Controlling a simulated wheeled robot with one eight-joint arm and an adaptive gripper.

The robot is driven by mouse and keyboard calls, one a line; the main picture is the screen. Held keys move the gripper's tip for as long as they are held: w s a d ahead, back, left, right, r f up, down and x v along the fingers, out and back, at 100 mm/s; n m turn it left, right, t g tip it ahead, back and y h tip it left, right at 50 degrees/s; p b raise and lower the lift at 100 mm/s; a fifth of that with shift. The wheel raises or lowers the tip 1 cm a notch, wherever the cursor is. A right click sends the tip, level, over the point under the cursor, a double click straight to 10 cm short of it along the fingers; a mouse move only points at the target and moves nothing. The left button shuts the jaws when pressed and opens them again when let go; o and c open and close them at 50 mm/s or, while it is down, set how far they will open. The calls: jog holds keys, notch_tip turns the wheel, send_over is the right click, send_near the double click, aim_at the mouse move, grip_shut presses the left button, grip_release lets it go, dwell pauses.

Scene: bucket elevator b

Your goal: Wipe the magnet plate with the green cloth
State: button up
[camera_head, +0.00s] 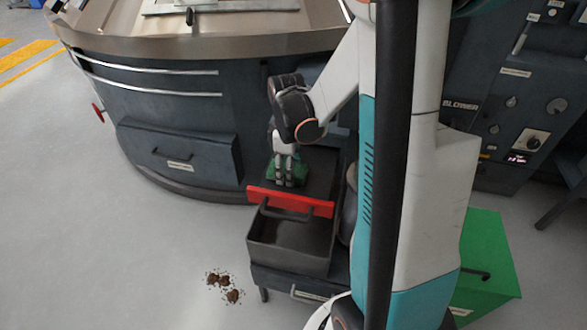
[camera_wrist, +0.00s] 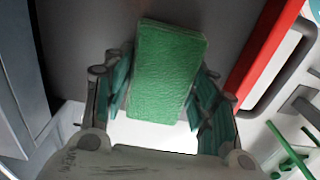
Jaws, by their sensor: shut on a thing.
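The green cloth (camera_head: 301,172) is a thick rectangular pad. My gripper (camera_head: 286,182) is shut on it, with fingers on both sides of the cloth (camera_wrist: 165,75) in the wrist view. The gripper points down over a dark flat surface with a red front bar, which looks like the magnet plate (camera_head: 321,165). The plate (camera_wrist: 90,40) also shows behind the cloth in the wrist view. I cannot tell whether the cloth touches it. The red bar (camera_head: 318,205) carries a dark handle (camera_head: 285,211). My arm hides part of the plate's far side.
An open dark bin (camera_head: 290,255) sits just in front of the red bar. A large round machine housing (camera_head: 170,110) stands at the left. A green box (camera_head: 488,255) and a blower panel (camera_head: 500,110) are at the right. Brown debris (camera_head: 226,286) lies on otherwise clear floor.

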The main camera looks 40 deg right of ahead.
aim_at(307, 167)
jog(key=shift+w+a+f, duration=0.15)
jog(key=shift+w+a, duration=0.8)
jog(key=shift+w, duration=0.2)
jog(key=shift+w+d, duration=0.7)
jog(key=shift+d, duration=0.15)
jog(key=shift+s+d+b, duration=0.15)
jog(key=shift+s+d, duration=0.5)
jog(key=shift+s, duration=0.25)
jog(key=shift+s+d+b, duration=0.15)
jog(key=shift+s+d, duration=0.5)
jog(key=shift+s, duration=0.2)
jog(key=shift+s+d, duration=0.8)
jog(key=shift+s, duration=0.2)
jog(key=shift+s+d, duration=0.75)
jog(key=shift+s, duration=0.2)
jog(key=shift+w, duration=0.15)
jog(key=shift+a, duration=0.1)
jog(key=shift+w+a+r, duration=0.2)
jog(key=shift+a+r, duration=0.15)
jog(key=shift+w+a, duration=0.1)
